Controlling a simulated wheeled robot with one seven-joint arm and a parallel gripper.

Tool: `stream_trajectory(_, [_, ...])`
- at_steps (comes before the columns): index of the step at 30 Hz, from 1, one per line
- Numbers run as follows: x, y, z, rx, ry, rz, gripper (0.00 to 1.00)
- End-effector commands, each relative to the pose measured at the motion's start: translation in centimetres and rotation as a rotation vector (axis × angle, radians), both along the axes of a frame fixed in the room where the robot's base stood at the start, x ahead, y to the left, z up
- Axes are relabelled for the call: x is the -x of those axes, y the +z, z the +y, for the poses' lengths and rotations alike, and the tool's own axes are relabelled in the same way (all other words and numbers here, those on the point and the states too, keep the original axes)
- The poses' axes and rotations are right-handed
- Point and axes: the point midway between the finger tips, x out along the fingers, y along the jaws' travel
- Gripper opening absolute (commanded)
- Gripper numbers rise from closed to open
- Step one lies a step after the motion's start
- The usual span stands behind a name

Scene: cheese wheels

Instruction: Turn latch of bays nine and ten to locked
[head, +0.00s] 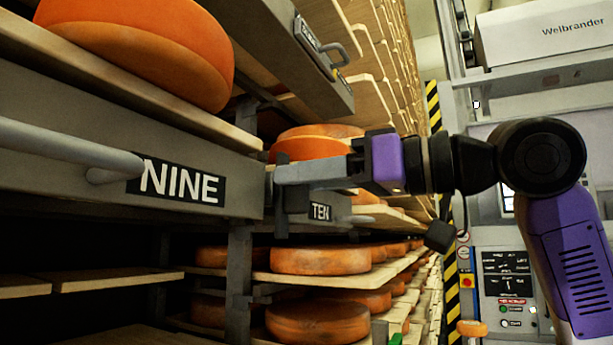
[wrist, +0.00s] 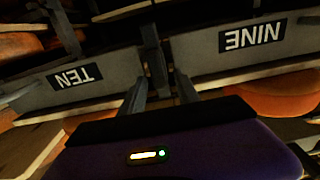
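The bay nine front (head: 225,180) is a grey beam with a NINE label, and the bay ten front (head: 345,207) with its TEN label is just beyond it. A narrow dark upright bar (head: 281,210), which looks like the latch, is in the gap between them; the wrist view shows a dark upright (wrist: 153,62) there too. My gripper (head: 280,175) reaches left to this bar. In the wrist view its two fingers (wrist: 161,80) are apart, one on either side of the upright. I cannot tell whether they touch it. The latch's lock marking is not visible.
Orange cheese wheels (head: 320,261) lie on wooden shelves below and above. A grey handle bar (head: 65,143) sticks out from bay nine. An upper beam with a handle (head: 335,55) overhangs my gripper. A control panel (head: 505,285) stands at the right, beyond my arm.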

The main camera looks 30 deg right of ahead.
Motion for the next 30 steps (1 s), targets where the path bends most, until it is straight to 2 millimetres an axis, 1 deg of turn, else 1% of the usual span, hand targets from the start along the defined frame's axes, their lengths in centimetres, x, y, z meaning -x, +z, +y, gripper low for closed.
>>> stream_trajectory(1, [0.0, 0.0, -0.01, 0.0, 0.0, 0.0, 0.38])
stream_trajectory(5, [0.01, 0.0, -0.02, 0.0, 0.0, 0.0, 0.13])
stream_trajectory(6, [0.02, 0.01, -0.02, 0.0, 0.0, 0.0, 0.05])
stream_trajectory(7, [0.02, 0.01, -0.03, 0.0, 0.0, 0.0, 0.0])
stream_trajectory(20, [-0.03, 0.07, -0.02, -0.036, 0.003, 0.025, 0.0])
stream_trajectory(26, [-0.18, 0.11, -0.18, -0.127, 0.003, 0.091, 0.0])
stream_trajectory(30, [-0.33, 0.05, -0.35, -0.222, 0.003, 0.161, 0.0])
